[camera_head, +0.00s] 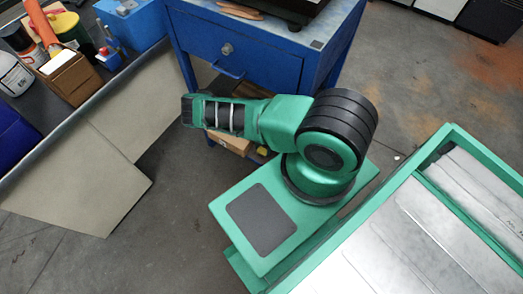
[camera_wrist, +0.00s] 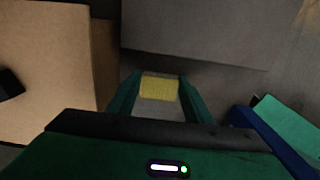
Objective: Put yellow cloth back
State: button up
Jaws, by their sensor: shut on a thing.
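The yellow cloth (camera_wrist: 158,88) is between the two green fingers of my gripper (camera_wrist: 158,92) in the wrist view. The fingers are shut on it, and only a small yellow patch of it shows. In the head view my gripper is not clearly visible, as my arm hides that area. A small yellow patch (camera_head: 262,151) shows low beside the blue table; I cannot tell whether it is the cloth.
A cardboard box (camera_wrist: 45,70) stands close on the left in the wrist view, and a blue bar (camera_wrist: 265,140) is on the right. The blue table (camera_head: 240,65) with a drawer stands beyond my arm. A dark bench (camera_head: 85,100) holding bottles and boxes is at the left.

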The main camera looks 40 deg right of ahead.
aim_at(263, 149)
jog(key=shift+f, duration=0.1)
jog(key=o, duration=1.4)
jog(key=shift+r, duration=3.85)
